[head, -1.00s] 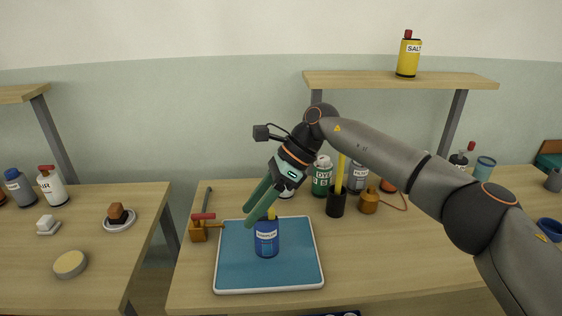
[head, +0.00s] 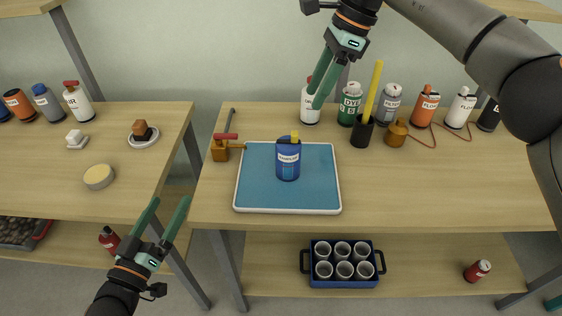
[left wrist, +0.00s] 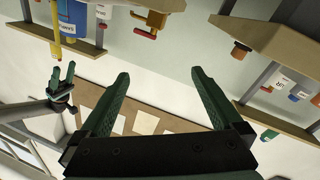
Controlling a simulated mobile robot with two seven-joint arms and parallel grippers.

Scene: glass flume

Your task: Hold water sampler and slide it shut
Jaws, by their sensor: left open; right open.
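The water sampler (head: 288,163) is a blue cylinder with a white label and a yellow top piece. It stands upright on a blue tray (head: 255,196) with a pale rim. My right gripper (head: 321,86) is open and empty, above and behind the sampler, in front of the back bottles. My left gripper (head: 170,207) is open and empty, low at the left, in front of the gap between the two tables. In the left wrist view, the fingers of my left gripper (left wrist: 160,86) are spread, and the sampler (left wrist: 76,17) shows at the top left, partly cut off.
A brass valve with a red handle (head: 221,147) stands left of the tray. A black cup (head: 362,131) with a yellow stick, a green dye bottle (head: 349,105) and several other bottles line the back. A blue crate of cups (head: 343,283) sits on the lower shelf.

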